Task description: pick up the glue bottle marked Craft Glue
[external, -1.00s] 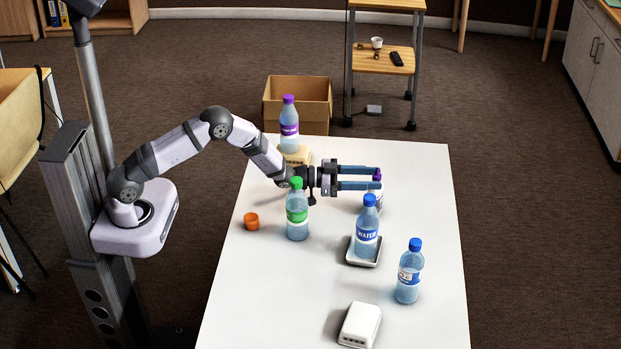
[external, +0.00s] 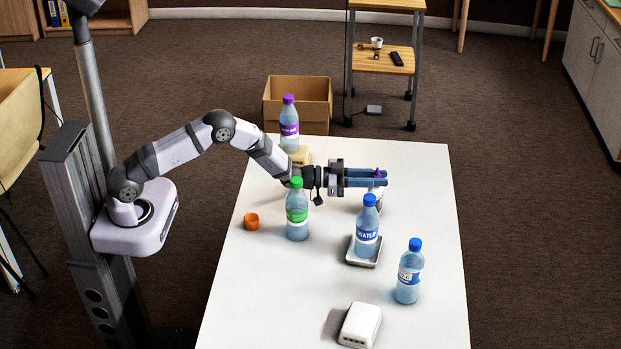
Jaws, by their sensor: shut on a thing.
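My gripper (external: 385,178) reaches to the right across the far middle of the white table (external: 305,290), its fingers level. It is shut on a small white bottle with a pointed purple tip (external: 376,201), which I take for the glue bottle. The tip shows at the fingers and part of the white body shows below them. The fingers hide its upper part, and its label cannot be read. The bottle looks upright at table height; whether its base touches the table is not clear.
A water bottle (external: 367,236) on a tray (external: 362,263) stands just in front. A purple-capped bottle (external: 289,128) is behind; another bottle (external: 409,276) and a white box (external: 360,325) are in front.

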